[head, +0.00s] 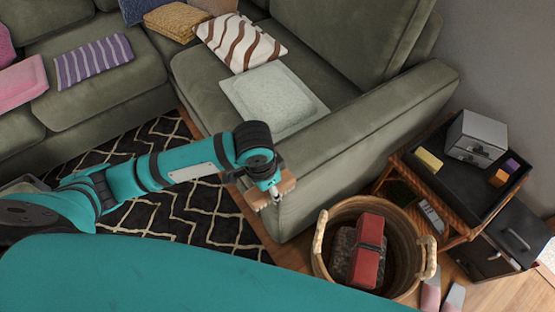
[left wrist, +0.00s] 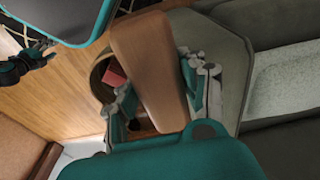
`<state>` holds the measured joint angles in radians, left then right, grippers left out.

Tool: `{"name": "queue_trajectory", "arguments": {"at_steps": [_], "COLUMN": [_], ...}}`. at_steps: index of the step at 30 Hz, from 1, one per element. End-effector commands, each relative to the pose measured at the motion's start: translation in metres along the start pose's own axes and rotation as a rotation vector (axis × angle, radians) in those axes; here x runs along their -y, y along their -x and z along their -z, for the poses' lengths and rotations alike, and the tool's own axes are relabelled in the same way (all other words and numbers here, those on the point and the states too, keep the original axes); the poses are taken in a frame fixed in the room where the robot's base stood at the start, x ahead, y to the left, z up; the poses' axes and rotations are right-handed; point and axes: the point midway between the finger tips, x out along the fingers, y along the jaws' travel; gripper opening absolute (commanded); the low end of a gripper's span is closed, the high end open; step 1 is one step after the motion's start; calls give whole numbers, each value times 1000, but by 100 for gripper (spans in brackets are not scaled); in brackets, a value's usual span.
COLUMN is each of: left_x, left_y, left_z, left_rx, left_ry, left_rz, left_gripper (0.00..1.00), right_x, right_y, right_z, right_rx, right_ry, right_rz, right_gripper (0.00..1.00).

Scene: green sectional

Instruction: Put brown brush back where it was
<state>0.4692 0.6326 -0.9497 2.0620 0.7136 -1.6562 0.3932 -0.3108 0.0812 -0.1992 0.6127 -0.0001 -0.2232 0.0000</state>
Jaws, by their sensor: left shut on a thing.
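My left gripper (head: 272,194) is shut on the brown brush (head: 286,183), in front of the sofa's near corner and left of the woven basket. In the left wrist view the brown brush (left wrist: 150,75) is a long, smooth brown block between the two fingers (left wrist: 160,100).
The woven basket (head: 322,262) holds a red object (head: 367,252). A side table (head: 440,187) with a black tray bears a grey box (head: 476,138), a yellow block (head: 429,159) and smaller blocks. The green sofa (head: 360,135) stands behind, with a patterned rug (head: 180,215) in front.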

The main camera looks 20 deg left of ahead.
Motion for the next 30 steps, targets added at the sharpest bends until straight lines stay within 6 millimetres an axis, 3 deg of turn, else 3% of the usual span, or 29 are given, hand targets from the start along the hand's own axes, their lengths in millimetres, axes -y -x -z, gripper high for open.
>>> {"name": "queue_trajectory", "arguments": {"at_steps": [9,15,20,27,30], "left_x": [65,92,97,97,97], "left_y": [-14,-21,-24,-53,-57], "left_z": [59,84,89,84,84], "left_rx": [-3,-1,-1,1,-1], "left_ry": [7,5,3,4,3], "left_rz": [3,1,-1,0,1], "left_gripper": [16,16,16,16,16], "right_x": [-3,-3,-2,-1,-1], "right_y": [-5,-8,-8,-11,-11], "right_z": [18,18,16,12,11], "right_rx": [-30,-30,-27,-20,-18], "right_ry": [1,1,1,2,1], "right_rz": [-3,-3,-3,-2,-1], "right_gripper": [48,48,48,48,48]}}
